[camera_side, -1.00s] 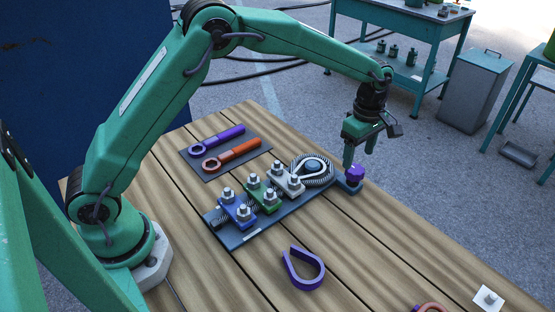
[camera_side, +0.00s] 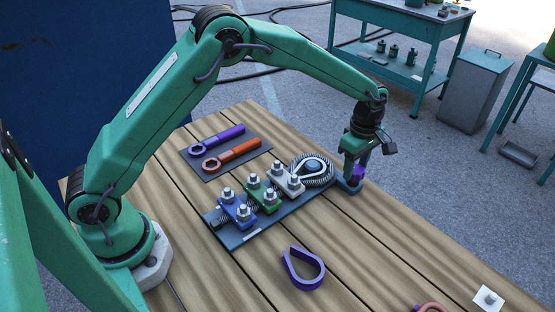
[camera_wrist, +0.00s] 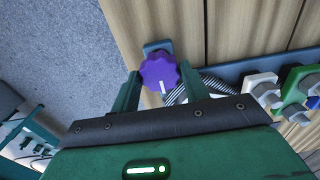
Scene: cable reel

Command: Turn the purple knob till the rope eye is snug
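The purple knob (camera_side: 358,174) stands at the right end of the dark base plate (camera_side: 232,238). My gripper (camera_side: 352,164) is lowered over it, pointing down. In the wrist view the knob (camera_wrist: 159,72) with a white mark lies between the two fingers of my gripper (camera_wrist: 158,76). The fingers look open, one on each side; whether they touch the knob I cannot tell. The rope eye (camera_side: 325,182) loops around a grey round piece (camera_side: 312,166) beside the knob. How snug it sits I cannot tell.
White (camera_side: 288,181), green (camera_side: 262,194) and blue (camera_side: 237,207) clamps with bolts stand along the plate. Purple and orange wrenches (camera_side: 230,154) lie on a dark mat behind. A purple shackle (camera_side: 303,270) lies in front. The bench right of the plate is mostly clear.

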